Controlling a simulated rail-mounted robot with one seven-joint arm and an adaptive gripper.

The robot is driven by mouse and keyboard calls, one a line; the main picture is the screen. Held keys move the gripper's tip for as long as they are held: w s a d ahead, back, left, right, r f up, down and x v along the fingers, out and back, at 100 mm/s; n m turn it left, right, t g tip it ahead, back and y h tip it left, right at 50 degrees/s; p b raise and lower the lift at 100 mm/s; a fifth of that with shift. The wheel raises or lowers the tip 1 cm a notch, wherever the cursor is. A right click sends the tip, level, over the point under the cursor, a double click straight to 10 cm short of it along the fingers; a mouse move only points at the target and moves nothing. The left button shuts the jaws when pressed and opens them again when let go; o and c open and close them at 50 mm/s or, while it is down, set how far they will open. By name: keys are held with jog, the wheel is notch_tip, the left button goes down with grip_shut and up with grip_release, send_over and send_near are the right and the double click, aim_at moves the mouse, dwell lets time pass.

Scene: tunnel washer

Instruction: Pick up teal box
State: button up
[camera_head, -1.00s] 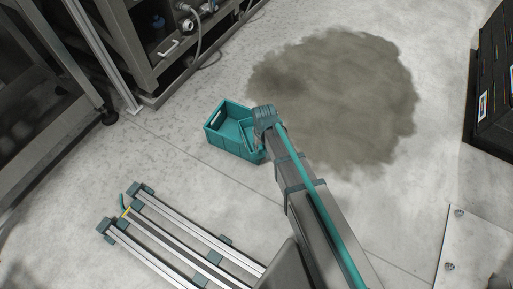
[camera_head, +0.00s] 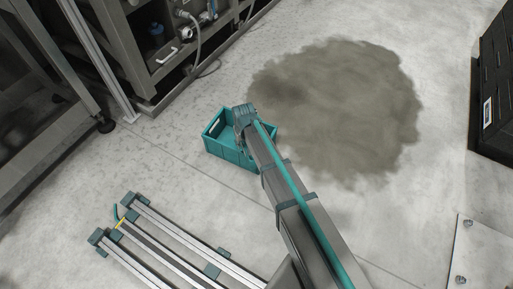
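The teal box (camera_head: 215,146) is an open-topped crate with a hand slot in its end wall. It stands on the floor in the middle of the head view. My arm reaches in from the lower right, and its end, with my gripper (camera_head: 242,127), is over the box's opening. The arm end covers part of the box's inside and its far rim. The fingers cannot be made out, so whether they are open or touch the box is unclear. The visible part of the box looks empty.
A dark stain (camera_head: 340,105) spreads over the floor right of the box. A metal rail frame (camera_head: 180,240) lies at the lower left. Machine framing (camera_head: 150,70) stands at the upper left, a dark cabinet (camera_head: 493,90) at the right. The floor left of the box is clear.

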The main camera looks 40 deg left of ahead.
jog(key=f, duration=0.1)
jog(key=f+b, duration=0.1)
jog(key=f, duration=0.1)
jog(key=f+b, duration=0.1)
jog(key=shift+w+a+f, duration=0.15)
jog(key=shift+a+f, duration=0.1)
jog(key=shift+a, duration=0.05)
jog(key=shift+r, duration=0.1)
grip_shut()
